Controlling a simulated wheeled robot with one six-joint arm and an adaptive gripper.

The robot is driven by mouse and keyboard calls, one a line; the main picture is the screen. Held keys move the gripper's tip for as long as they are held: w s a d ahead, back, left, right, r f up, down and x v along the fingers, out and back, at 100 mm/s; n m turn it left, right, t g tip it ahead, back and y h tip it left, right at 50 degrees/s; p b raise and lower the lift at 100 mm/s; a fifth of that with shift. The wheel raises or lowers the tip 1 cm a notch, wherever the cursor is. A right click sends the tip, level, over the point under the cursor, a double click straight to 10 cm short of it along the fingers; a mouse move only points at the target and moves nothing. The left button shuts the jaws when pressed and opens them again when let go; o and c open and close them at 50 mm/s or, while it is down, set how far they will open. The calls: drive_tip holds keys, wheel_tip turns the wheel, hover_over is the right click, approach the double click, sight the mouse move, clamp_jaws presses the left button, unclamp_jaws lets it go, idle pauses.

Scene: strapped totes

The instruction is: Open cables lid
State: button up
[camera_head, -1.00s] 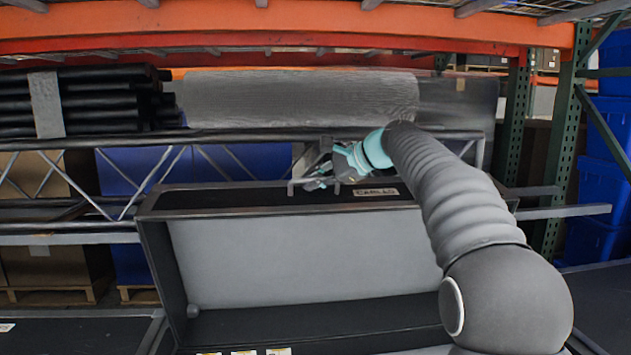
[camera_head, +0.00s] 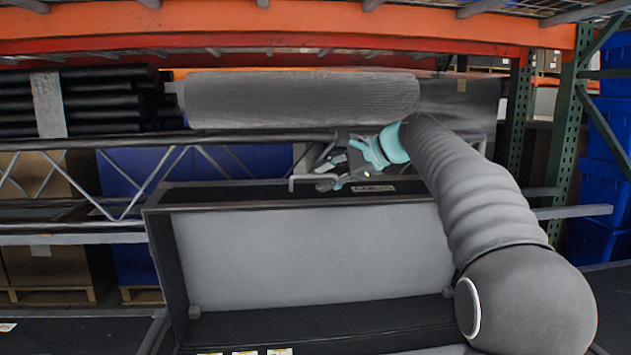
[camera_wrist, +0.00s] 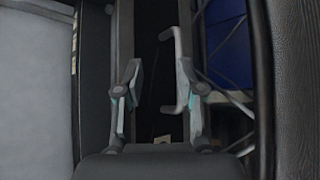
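The cables lid (camera_head: 300,250) stands raised in the head view, its pale grey inner face towards me. Its dark top rim (camera_head: 230,196) bears a small label (camera_head: 373,188), too slanted to read now. A grey bracket handle (camera_head: 291,184) sits on this rim. My gripper (camera_head: 328,172) is at the handle, behind the rim's middle. In the wrist view, my gripper (camera_wrist: 157,85) has its fingers apart, with the handle (camera_wrist: 177,70) beside the right finger. I cannot tell whether they touch. The left finger is clear of the handle.
A grey roll (camera_head: 300,98) lies on the shelf beam just above and behind my gripper. Black tubes (camera_head: 100,100) are stacked at the left. Blue bins (camera_head: 605,140) stand at the right beyond a green rack post (camera_head: 563,140). Below the lid is the dark tote interior (camera_head: 320,325).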

drive_tip(key=v, duration=0.8)
drive_tip(key=shift+d+r, duration=0.15)
drive_tip(key=shift+r, duration=0.1)
drive_tip(key=shift+s, duration=0.15)
drive_tip(key=s+d+f+n+h, duration=0.3)
drive_tip(key=s+f+n, duration=0.1)
drive_tip(key=s+f, duration=0.6)
drive_tip(key=s+d+f+n+h, duration=0.3)
drive_tip(key=s+f, duration=0.7)
drive_tip(key=s, duration=0.5)
drive_tip(key=s+d+f+n+h, duration=0.3)
drive_tip(key=s+f+n+h, duration=0.2)
drive_tip(key=s+f, duration=0.5)
drive_tip(key=s, duration=0.3)
drive_tip(key=shift+f, duration=0.35)
drive_tip(key=shift+d, duration=0.1)
